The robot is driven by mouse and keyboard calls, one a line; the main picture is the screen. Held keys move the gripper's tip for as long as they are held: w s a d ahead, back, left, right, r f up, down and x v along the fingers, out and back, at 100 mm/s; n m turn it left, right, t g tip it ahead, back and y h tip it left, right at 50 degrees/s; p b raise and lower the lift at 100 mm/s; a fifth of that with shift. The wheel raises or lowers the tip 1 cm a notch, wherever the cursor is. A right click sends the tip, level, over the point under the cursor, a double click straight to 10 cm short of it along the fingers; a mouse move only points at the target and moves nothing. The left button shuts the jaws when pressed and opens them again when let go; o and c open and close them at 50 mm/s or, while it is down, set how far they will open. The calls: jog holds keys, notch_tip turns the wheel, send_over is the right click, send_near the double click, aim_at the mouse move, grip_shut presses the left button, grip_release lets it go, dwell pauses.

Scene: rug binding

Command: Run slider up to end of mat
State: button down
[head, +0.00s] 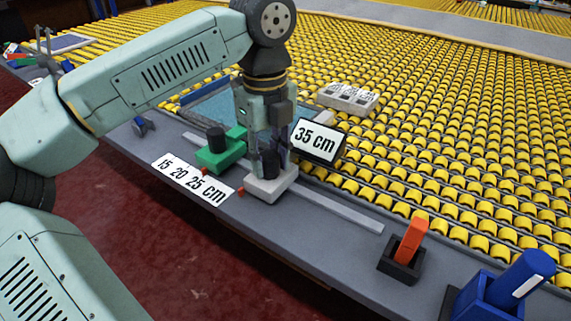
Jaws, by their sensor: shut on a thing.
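A white slider block (270,187) with a dark knob sits on a pale rail (340,212) along the table's front edge. My gripper (268,160) is above it, pointing down, with its fingers shut on the dark knob. A green block (221,149) with a black knob sits on the rail to the left of the white slider. A blue mat (213,104) lies behind the rail, partly hidden by my gripper. A label reading 15 20 25 cm (193,178) is on the front edge.
A dark sign reading 35 cm (317,142) stands just right of my gripper. A white block with slots (347,98) lies on the yellow rollers (440,130). An orange-handled piece (410,240) in a black holder and a blue holder (490,297) stand at the right. The rail's right part is clear.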

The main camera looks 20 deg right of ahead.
jog(key=c, duration=1.2)
grip_release()
notch_tip(320, 180, up, 12)
jog(key=shift+r, duration=0.1)
dwell(0.6)
